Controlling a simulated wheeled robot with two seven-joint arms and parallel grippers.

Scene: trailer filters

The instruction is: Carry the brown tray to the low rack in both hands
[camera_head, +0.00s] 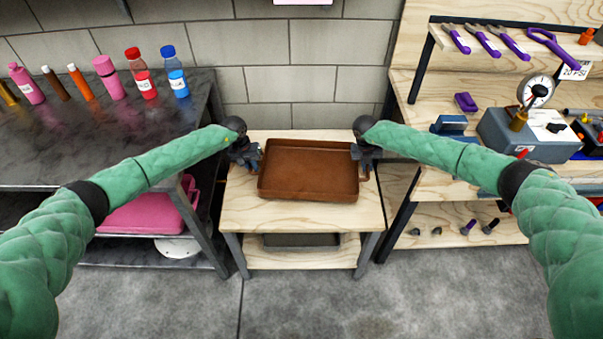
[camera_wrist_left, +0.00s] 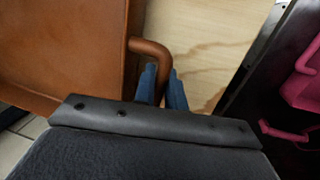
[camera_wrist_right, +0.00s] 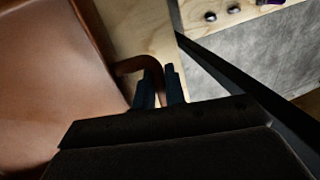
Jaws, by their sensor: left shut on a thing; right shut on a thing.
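The brown tray (camera_head: 308,170) is level on or just above the wooden top of the low rack (camera_head: 300,217); I cannot tell whether it touches. It looks empty. My left gripper (camera_head: 256,165) is at the tray's left end, and in the left wrist view its blue fingers (camera_wrist_left: 162,85) are shut on the tray's handle (camera_wrist_left: 150,48). My right gripper (camera_head: 361,165) is at the right end, and in the right wrist view its fingers (camera_wrist_right: 160,85) are shut on the other handle (camera_wrist_right: 140,64).
A dark table (camera_head: 100,125) with several bottles stands to the left, with a pink case (camera_head: 145,215) on its lower shelf. A wooden workbench (camera_head: 440,185) with tools and a gauge (camera_head: 537,88) stands to the right. A grey tray (camera_head: 300,240) sits on the rack's lower shelf.

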